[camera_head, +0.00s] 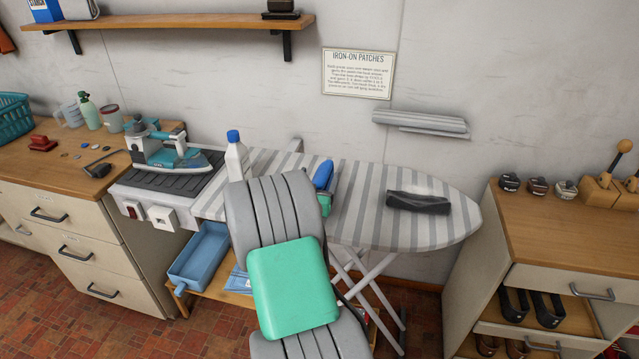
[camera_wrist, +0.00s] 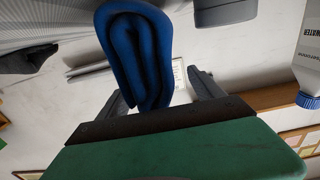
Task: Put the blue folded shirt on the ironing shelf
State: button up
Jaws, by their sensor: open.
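The blue folded shirt (camera_head: 323,174) stands on its edge on the striped ironing board (camera_head: 375,220), partly hidden behind my arm in the head view. In the wrist view the shirt (camera_wrist: 135,50) shows its rolled folds between the two fingers of my gripper (camera_wrist: 158,86). My gripper is open, with a gap visible at the right finger; contact at the left finger is unclear. A low wooden shelf (camera_head: 212,289) lies under the board, largely hidden by my arm.
A white bottle with a blue cap (camera_head: 236,158) stands left of my arm; an iron (camera_head: 165,150) rests farther left. A dark folded cloth (camera_head: 418,203) lies on the board's right part. A blue bin (camera_head: 200,256) sits on the low shelf. A wall shelf (camera_head: 180,27) hangs above.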

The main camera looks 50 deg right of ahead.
grip_shut()
dwell(0.8)
